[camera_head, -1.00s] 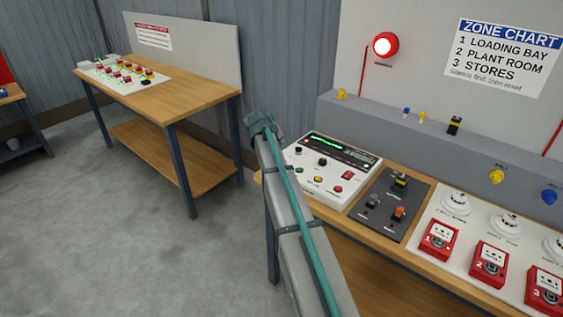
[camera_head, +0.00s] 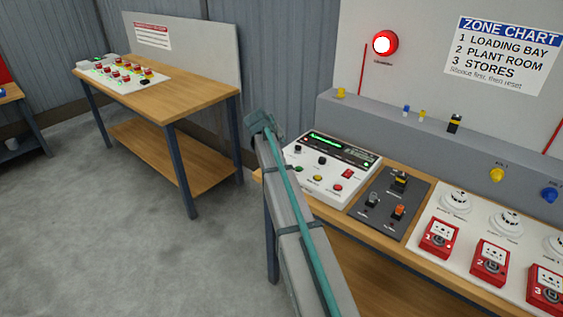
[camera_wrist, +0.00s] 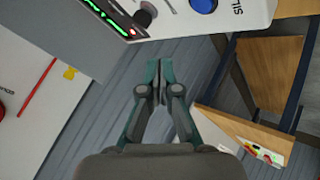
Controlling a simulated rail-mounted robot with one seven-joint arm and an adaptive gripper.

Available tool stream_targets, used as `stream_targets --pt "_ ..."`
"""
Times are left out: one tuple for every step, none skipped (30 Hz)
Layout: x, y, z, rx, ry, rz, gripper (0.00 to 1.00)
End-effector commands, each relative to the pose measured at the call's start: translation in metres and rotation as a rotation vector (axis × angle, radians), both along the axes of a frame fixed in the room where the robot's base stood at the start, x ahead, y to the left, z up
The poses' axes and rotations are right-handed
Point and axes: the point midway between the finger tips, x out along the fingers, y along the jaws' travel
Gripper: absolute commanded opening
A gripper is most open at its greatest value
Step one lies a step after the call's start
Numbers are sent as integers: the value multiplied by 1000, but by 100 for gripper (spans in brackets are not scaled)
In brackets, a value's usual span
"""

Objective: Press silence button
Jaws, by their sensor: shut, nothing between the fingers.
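The alarm panel (camera_head: 333,167) is a white sloped box on the bench, with a lit green display and several buttons and knobs. In the wrist view, a blue button (camera_wrist: 204,5) sits at the top edge beside lettering that begins "SIL", cut off by the frame. I cannot make it out in the head view, where my arm covers part of the panel's left side. My gripper (camera_wrist: 160,68) is shut and empty, its teal fingertips below the panel's edge in the wrist picture, apart from the blue button. The depth between them is unclear.
A grey switch plate (camera_head: 388,233) and red call points (camera_head: 439,238) lie right of the panel. A red beacon (camera_head: 385,43) glows on the wall above a grey ledge (camera_head: 380,108). Another wooden table (camera_head: 180,88) stands left, with open floor in front.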

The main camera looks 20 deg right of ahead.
Motion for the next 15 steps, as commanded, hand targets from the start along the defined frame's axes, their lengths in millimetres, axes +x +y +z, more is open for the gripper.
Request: stream_targets --pt "-1 0 -10 0 1 0 0" --pt "0 0 -14 0 1 -1 0" --pt "0 0 -19 0 1 -1 0" --pt "0 0 -23 0 0 0 0" --pt "0 0 -27 0 0 0 0" --pt "0 0 -32 0 1 1 0" --pt "0 0 -36 0 1 1 0" --pt "0 0 -40 0 1 1 0" --pt "0 0 -45 0 1 1 0" --pt "0 0 -49 0 1 1 0" --pt "0 0 -52 0 1 1 0" --pt "0 0 -55 0 1 1 0" --pt "0 0 -57 0 1 1 0" --pt "0 0 -59 0 1 1 0" --pt "0 0 -61 0 1 1 0"
